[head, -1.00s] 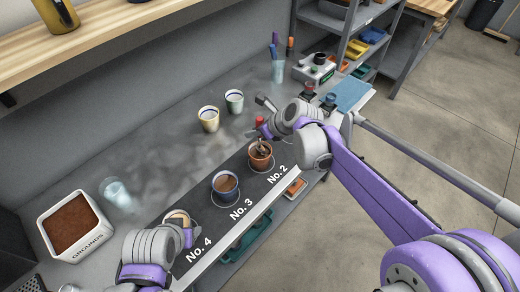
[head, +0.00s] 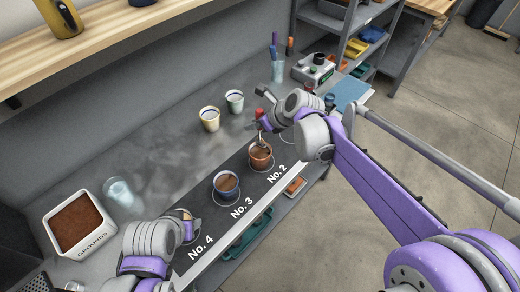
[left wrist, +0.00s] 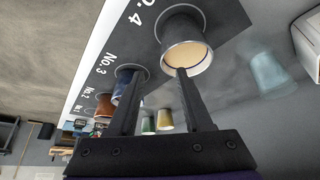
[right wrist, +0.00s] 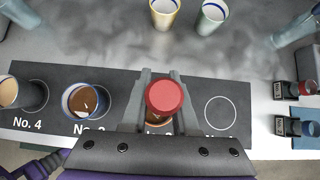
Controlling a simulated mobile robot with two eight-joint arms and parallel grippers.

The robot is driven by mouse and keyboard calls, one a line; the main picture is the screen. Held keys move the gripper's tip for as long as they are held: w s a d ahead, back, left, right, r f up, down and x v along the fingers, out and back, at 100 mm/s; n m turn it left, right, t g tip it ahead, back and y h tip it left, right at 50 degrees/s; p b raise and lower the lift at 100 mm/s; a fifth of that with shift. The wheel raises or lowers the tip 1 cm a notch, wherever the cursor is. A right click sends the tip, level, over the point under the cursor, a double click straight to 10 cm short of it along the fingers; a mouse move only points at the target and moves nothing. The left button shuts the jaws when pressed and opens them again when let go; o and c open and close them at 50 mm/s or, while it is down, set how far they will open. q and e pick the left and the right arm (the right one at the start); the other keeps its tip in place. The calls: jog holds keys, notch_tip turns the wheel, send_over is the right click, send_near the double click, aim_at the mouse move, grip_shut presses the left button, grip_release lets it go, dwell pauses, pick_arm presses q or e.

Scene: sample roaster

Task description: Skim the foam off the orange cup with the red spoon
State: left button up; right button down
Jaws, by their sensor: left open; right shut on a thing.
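The orange cup (head: 260,160) stands upright on the dark strip by the No. 2 label. Its brown surface shows in part; I cannot tell how much foam is on it. My right gripper (head: 264,124) is shut on the red spoon (head: 259,112), held upright over the cup. The spoon's lower end is at or just above the cup's mouth. In the right wrist view the spoon's red top (right wrist: 165,95) hides most of the orange cup (right wrist: 157,126). My left gripper (left wrist: 158,72) is open and empty beside the grey cup with pale foam (left wrist: 187,55) at No. 4.
A blue cup (head: 226,185) with brown liquid stands at No. 3. Yellow (head: 210,118) and green (head: 235,101) cups stand behind the strip. A white grounds bin (head: 98,243) and a clear glass (head: 120,192) are at the left. Bare counter lies between the glass and the yellow cup.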

pick_arm(q)
jog(key=shift+w+r+p, duration=0.3)
jog(key=shift+r+p, duration=0.15)
jog(key=shift+r, duration=0.2)
jog(key=shift+w+r+p, duration=0.3)
jog(key=shift+r+p, duration=0.15)
jog(key=shift+r, duration=0.15)
pick_arm(e)
notch_tip(320, 180, up, 4)
jog(key=shift+w, duration=0.1)
pick_arm(q)
jog(key=shift+s, duration=0.15)
